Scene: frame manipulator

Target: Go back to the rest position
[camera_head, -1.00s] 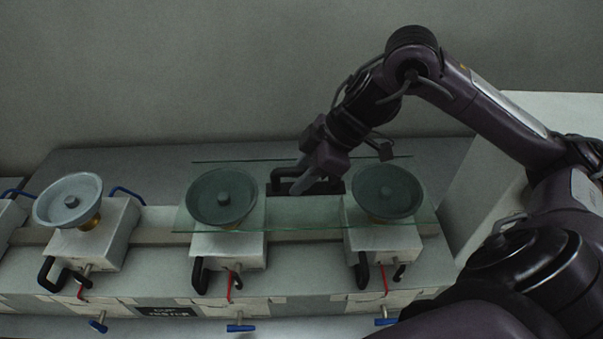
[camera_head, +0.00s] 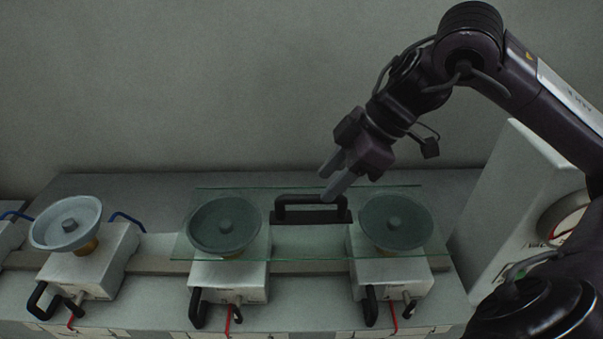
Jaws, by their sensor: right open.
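My right gripper (camera_head: 338,182) is open and empty. Its fingers point down and left, a little above and behind the black handle (camera_head: 311,204). The handle belongs to a clear glass plate (camera_head: 310,238) that lies over two grey round cups on white blocks. My right arm comes in from the right edge and bends at the top right. My left gripper is not in view.
A third round cup (camera_head: 66,222) stands uncovered on a white block at the left. The covered cups are the middle one (camera_head: 224,224) and the right one (camera_head: 395,221). A white box (camera_head: 517,205) with a dial stands at the right. The grey wall behind is bare.

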